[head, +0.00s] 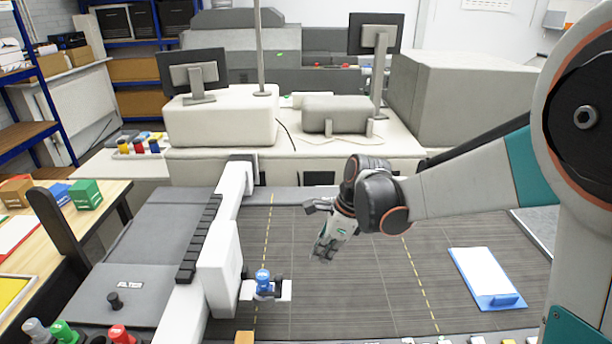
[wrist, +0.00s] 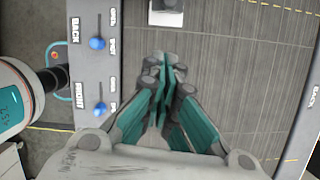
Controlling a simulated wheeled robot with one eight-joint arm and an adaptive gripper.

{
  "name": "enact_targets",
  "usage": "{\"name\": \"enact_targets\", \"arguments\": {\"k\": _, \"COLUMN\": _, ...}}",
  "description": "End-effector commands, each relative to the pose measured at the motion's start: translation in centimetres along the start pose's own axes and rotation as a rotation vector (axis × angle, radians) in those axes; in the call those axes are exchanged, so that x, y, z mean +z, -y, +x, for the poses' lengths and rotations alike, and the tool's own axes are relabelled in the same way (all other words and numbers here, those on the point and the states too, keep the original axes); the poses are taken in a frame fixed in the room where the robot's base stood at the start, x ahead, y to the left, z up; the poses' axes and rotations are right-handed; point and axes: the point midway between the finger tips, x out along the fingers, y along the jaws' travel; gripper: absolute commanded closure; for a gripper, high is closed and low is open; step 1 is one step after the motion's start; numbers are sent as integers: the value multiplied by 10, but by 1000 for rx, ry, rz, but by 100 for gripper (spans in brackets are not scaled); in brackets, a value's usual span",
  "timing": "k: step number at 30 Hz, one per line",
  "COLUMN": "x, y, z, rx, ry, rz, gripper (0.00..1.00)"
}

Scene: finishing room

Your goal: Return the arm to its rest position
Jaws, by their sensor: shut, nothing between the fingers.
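My gripper (head: 324,252) hangs over the middle of the dark grey ribbed bed, at the end of my arm, which reaches in from the right. Its fingers also show in the wrist view (wrist: 165,62), closed together with nothing between them. The teal finger links are folded inward. No object is held. The gap between my gripper and the bed is hard to judge.
A white machine arm (head: 220,265) with a blue-topped part (head: 263,281) stands left of my gripper. A blue clipboard (head: 484,279) lies on the right of the bed. A panel with blue knobs (wrist: 97,43) shows in the wrist view. Monitors stand behind.

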Motion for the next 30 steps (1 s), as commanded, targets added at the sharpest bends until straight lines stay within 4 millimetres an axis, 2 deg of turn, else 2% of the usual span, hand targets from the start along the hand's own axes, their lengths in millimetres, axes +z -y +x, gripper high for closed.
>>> {"name": "enact_targets", "arguments": {"k": 5, "x": -10, "y": -10, "z": -8, "rx": -40, "ry": -12, "rz": -112, "gripper": 100}}
{"name": "enact_targets", "arguments": {"k": 12, "x": -43, "y": -40, "z": -29, "rx": -152, "ry": -83, "rz": -469, "gripper": 100}}
{"name": "enact_targets", "arguments": {"k": 18, "x": -74, "y": -71, "z": -40, "rx": -228, "ry": -182, "rz": -786, "gripper": 100}}
{"name": "enact_targets", "arguments": {"k": 24, "x": -106, "y": -104, "z": -40, "rx": -278, "ry": -312, "rz": -1104, "gripper": 100}}
{"name": "enact_targets", "arguments": {"k": 30, "x": -140, "y": -136, "z": -31, "rx": -294, "ry": -467, "rz": -1415, "gripper": 100}}
